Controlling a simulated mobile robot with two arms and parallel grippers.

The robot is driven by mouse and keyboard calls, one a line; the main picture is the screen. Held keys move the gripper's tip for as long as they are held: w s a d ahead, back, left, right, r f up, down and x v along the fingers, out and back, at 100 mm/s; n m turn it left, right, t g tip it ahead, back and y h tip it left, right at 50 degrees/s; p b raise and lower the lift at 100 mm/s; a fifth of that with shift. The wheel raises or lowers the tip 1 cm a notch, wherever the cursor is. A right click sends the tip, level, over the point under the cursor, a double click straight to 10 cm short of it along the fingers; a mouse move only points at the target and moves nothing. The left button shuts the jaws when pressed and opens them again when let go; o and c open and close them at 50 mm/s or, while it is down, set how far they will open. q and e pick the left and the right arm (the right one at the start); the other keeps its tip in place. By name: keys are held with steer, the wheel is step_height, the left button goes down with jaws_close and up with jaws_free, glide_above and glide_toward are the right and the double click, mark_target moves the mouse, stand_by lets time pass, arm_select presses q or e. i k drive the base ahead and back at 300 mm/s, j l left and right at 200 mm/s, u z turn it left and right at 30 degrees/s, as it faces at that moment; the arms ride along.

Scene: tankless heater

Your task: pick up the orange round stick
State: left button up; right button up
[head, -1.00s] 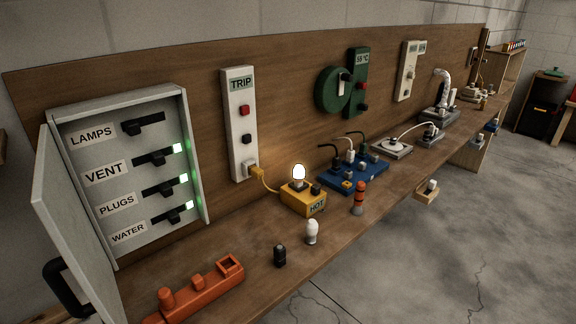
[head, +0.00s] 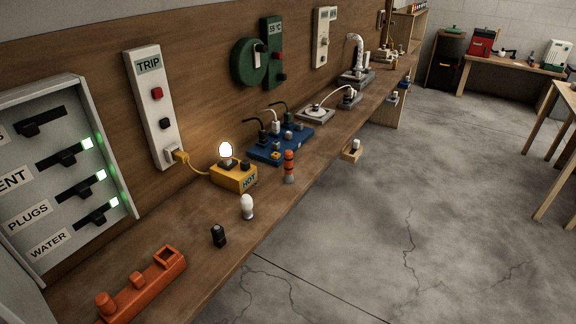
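An orange round stick (head: 289,166) with dark grey bands stands upright near the front edge of the long wooden bench, in the middle of the head view. It is just right of the yellow HOT box (head: 234,177) and in front of the blue plug board (head: 281,144). Nothing touches it that I can see. Neither of my grippers shows in the view.
A small wooden ledge (head: 350,153) juts from the bench front. The concrete floor (head: 400,230) to the right is clear.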

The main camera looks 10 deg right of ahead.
mark_target(288, 179)
steer(key=l+u, duration=0.1)
steer(key=u, duration=0.3)
steer(key=i+l+u, duration=0.1)
steer(key=u, duration=0.35)
steer(key=l+u, duration=0.2)
steer(key=u, duration=0.2)
steer(key=l+u, duration=0.25)
steer(key=l, duration=0.35)
steer(key=l+u, duration=0.2)
steer(key=l, duration=0.4)
steer(key=k+l+u, duration=0.1)
steer(key=l+u, duration=0.15)
steer(key=l, duration=0.35)
steer(key=k+l+u, duration=0.2)
steer(key=l, duration=0.4)
steer(key=i, duration=0.05)
